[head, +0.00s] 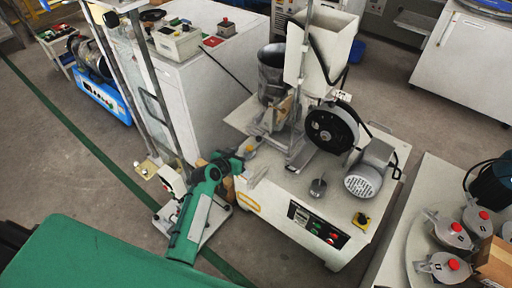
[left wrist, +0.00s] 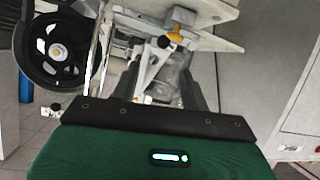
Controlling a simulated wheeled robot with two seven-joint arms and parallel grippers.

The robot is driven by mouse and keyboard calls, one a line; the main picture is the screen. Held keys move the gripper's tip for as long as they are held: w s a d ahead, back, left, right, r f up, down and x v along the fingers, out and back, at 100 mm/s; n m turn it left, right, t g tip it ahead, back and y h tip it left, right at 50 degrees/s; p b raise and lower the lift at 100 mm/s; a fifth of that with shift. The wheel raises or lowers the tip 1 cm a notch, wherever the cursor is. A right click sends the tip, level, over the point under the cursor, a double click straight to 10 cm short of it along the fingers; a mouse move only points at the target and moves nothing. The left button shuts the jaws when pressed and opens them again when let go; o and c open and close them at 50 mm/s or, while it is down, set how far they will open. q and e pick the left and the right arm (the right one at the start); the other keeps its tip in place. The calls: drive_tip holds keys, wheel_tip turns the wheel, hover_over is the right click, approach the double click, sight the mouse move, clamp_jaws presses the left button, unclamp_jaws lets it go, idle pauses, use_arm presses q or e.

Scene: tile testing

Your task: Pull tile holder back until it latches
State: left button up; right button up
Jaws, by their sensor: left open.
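The tile testing machine (head: 262,190) stands in the middle of the head view, with a white hopper (head: 322,50) and a black wheel (head: 332,129). A grey metal bracket assembly left of the wheel appears to be the tile holder (head: 278,122); I cannot make out its latch. My left gripper (head: 240,160), on a green arm, is at the machine's left edge. In the left wrist view, its dark fingers (left wrist: 160,72) are spread apart, with light metal bracket parts (left wrist: 145,76) seen beyond and between them. The wheel (left wrist: 55,50) shows at the left. My right gripper is not in view.
A control panel (head: 318,226) and a grey motor (head: 370,174) are on the machine's front and right. A yellow knob (left wrist: 175,37) shows in the left wrist view. A bench with red-topped metal pots (head: 447,230) is at the right. Open floor (head: 80,170) lies left.

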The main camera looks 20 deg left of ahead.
sight(257, 140)
use_arm(q)
drive_tip(key=shift+n, duration=0.6)
drive_tip(key=x, duration=0.2)
drive_tip(key=b+x, duration=0.1)
drive_tip(key=x, duration=0.1)
drive_tip(key=shift+a+f, duration=0.1)
drive_tip(key=shift+a, duration=0.25)
drive_tip(key=b+x, duration=0.2)
drive_tip(key=x, duration=0.6)
drive_tip(key=shift+w, duration=0.1)
drive_tip(key=shift+w+d+f, duration=0.15)
drive_tip(key=shift+w+f, duration=0.05)
drive_tip(key=shift+w, duration=0.45)
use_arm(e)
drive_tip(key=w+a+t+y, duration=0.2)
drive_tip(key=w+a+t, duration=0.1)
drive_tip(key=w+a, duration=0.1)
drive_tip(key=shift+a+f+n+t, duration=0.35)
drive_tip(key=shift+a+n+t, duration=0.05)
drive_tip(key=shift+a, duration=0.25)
use_arm(q)
clamp_jaws()
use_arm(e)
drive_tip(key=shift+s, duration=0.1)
